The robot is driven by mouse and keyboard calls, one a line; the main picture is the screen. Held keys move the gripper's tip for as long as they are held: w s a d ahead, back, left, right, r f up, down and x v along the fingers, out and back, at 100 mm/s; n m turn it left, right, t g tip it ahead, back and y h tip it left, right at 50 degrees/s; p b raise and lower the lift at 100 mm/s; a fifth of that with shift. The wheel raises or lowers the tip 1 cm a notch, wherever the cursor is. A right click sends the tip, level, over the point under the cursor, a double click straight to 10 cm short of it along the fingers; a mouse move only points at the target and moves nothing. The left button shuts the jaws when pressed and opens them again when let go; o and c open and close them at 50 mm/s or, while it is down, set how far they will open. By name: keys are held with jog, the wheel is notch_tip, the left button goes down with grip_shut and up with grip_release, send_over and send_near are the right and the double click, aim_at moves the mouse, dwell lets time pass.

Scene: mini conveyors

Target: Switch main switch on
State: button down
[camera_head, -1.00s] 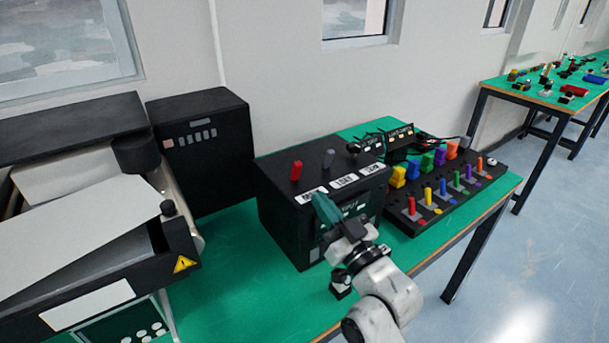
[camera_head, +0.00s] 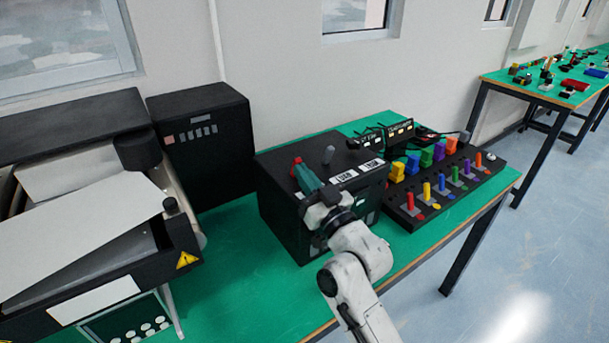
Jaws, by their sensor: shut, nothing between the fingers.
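A black control box (camera_head: 284,222) stands on the green table. On its top, a red switch (camera_head: 296,162) stands at the left, with its upper end showing. A grey switch (camera_head: 328,155) stands to its right. White labels (camera_head: 344,176) lie along the box's front top edge; the leftmost label is hidden behind my gripper. My gripper (camera_head: 302,171) is shut and empty, its teal fingers pointing up and left at the red switch. The fingertips overlap the red switch's lower part in the picture; I cannot tell whether they touch it.
A conveyor machine (camera_head: 90,270) with a warning sign stands at the left, and a black panel box (camera_head: 215,165) behind it. A black rack (camera_head: 436,200) with several coloured blocks and pegs stands right of the control box. Green table (camera_head: 222,285) is clear in front.

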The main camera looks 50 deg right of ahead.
jog(key=shift+w+r+g+p, duration=0.1)
jog(key=shift+r+g+p, duration=0.35)
jog(key=shift+p, duration=1.2)
jog(key=g+p, duration=0.1)
jog(key=p, duration=0.1)
jog(key=r+p, duration=0.1)
jog(key=p, duration=0.1)
jog(key=shift+w+d+g+y+p, duration=0.1)
jog(key=shift+w+g+y+p, duration=0.15)
jog(key=shift+g+y+p, duration=0.15)
jog(key=shift+w+f+p, duration=0.1)
jog(key=shift+w+p, duration=0.1)
jog(key=shift+p, duration=0.2)
jog(key=shift+w+d, duration=0.15)
jog(key=shift+w, duration=0.15)
